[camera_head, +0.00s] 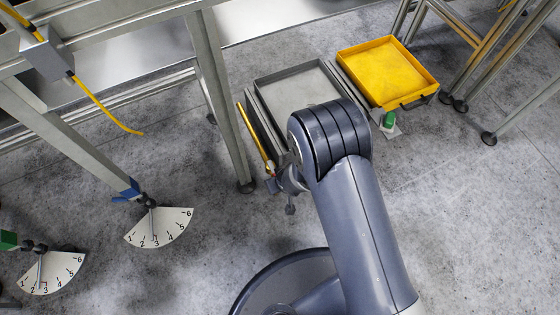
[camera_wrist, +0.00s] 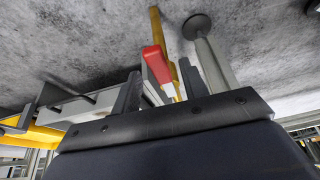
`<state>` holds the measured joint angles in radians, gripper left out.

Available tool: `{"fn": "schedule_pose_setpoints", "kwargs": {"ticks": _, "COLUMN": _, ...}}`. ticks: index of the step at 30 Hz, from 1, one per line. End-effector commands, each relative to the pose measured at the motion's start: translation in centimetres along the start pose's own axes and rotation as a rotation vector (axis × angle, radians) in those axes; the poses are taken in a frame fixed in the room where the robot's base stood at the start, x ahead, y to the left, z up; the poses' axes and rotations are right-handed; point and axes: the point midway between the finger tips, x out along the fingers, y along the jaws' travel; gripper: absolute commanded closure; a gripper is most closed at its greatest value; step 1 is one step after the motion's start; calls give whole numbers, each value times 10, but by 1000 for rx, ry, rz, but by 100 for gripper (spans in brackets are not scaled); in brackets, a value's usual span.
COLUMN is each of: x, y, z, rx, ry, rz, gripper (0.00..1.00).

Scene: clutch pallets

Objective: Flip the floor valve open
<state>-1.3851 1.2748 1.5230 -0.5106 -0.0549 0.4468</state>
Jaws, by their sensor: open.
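The valve has a red lever (camera_wrist: 154,62) beside a yellow pipe (camera_wrist: 157,25), seen in the wrist view. The yellow pipe (camera_head: 254,135) also shows in the head view, running along the left side of the grey tray, with a small red part near its lower end. My gripper (camera_wrist: 159,80) is open, its two dark fingers on either side of the red lever in the picture. I cannot tell whether they touch it. In the head view my arm hides most of the gripper and the valve around it.
A grey tray (camera_head: 289,78) and a yellow tray (camera_head: 422,64) lie on the floor. A table leg (camera_head: 225,110) is close to the pipe's left. Two dials (camera_head: 165,229) (camera_head: 58,270) lie at lower left.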

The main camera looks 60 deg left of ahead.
Motion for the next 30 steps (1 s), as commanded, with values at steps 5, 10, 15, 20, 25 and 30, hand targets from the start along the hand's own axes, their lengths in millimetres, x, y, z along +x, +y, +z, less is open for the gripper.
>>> {"fn": "schedule_pose_setpoints", "kwargs": {"ticks": 5, "x": -37, "y": 0, "z": -2, "rx": 0, "ry": 2, "rz": 0, "gripper": 58}}
{"fn": "schedule_pose_setpoints", "kwargs": {"ticks": 10, "x": -72, "y": 0, "z": -2, "rx": -1, "ry": 2, "rz": 0, "gripper": 58}}
{"fn": "schedule_pose_setpoints", "kwargs": {"ticks": 15, "x": -92, "y": 0, "z": -1, "rx": 1, "ry": 1, "rz": 0, "gripper": 58}}
{"fn": "schedule_pose_setpoints", "kwargs": {"ticks": 20, "x": -99, "y": 0, "z": 0, "rx": 0, "ry": 1, "rz": 0, "gripper": 58}}
{"fn": "schedule_pose_setpoints", "kwargs": {"ticks": 25, "x": -98, "y": 0, "z": 0, "rx": 0, "ry": 1, "rz": 0, "gripper": 58}}
{"fn": "schedule_pose_setpoints", "kwargs": {"ticks": 30, "x": -96, "y": 0, "z": 0, "rx": 0, "ry": 0, "rz": 0, "gripper": 58}}
